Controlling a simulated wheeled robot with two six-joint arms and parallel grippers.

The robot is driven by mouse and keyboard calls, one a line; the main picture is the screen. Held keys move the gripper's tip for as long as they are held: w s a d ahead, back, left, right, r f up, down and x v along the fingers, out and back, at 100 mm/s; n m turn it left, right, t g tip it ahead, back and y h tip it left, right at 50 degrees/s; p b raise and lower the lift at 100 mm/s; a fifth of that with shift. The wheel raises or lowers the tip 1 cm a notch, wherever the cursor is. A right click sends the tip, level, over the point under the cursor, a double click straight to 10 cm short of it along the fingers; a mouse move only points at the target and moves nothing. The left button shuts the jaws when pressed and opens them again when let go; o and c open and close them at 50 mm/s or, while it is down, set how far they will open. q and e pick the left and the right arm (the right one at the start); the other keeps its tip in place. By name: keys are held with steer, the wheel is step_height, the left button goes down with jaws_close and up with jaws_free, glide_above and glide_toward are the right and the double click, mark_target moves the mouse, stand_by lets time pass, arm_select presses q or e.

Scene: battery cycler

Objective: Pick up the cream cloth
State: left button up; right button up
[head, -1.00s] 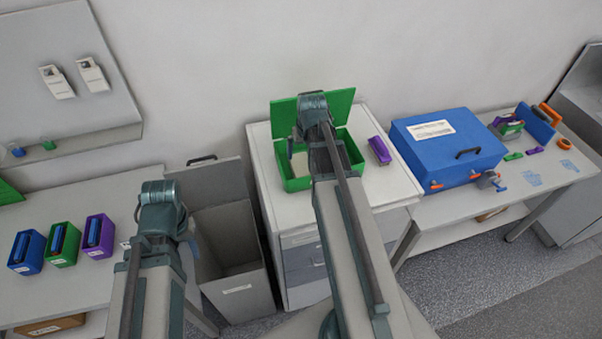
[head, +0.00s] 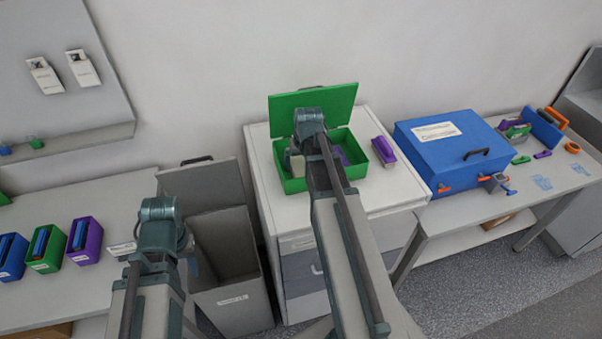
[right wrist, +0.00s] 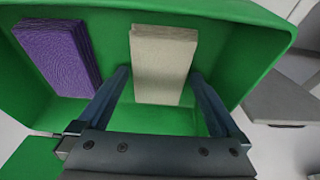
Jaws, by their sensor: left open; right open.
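The cream cloth (right wrist: 163,62) is a flat, folded block inside the green box (head: 354,184), beside a purple cloth (right wrist: 57,57). My right gripper (right wrist: 160,76) is open, with one finger on each side of the cream cloth's near part and nothing gripped. In the head view my right arm hides most of the box's inside, and the cream cloth cannot be made out clearly there. My left gripper (head: 163,230) is at the left, between the left table and the grey bin; its fingers are mostly hidden behind its wrist.
The box's green lid (head: 335,100) stands open behind it. A purple block (head: 383,151) lies on the white cabinet (head: 375,198) right of the box. A blue case (head: 450,150) stands further right. A grey bin (head: 232,300) stands left. Several coloured holders are on the left table (head: 50,200).

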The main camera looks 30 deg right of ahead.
mark_target(302, 166)
steer(key=c, duration=1.1)
steer(key=shift+r, duration=0.15)
step_height(302, 166, up, 10)
steer(key=p, duration=1)
steer(key=o, duration=0.8)
steer(key=c, duration=0.6)
steer(key=shift+f, duration=0.2)
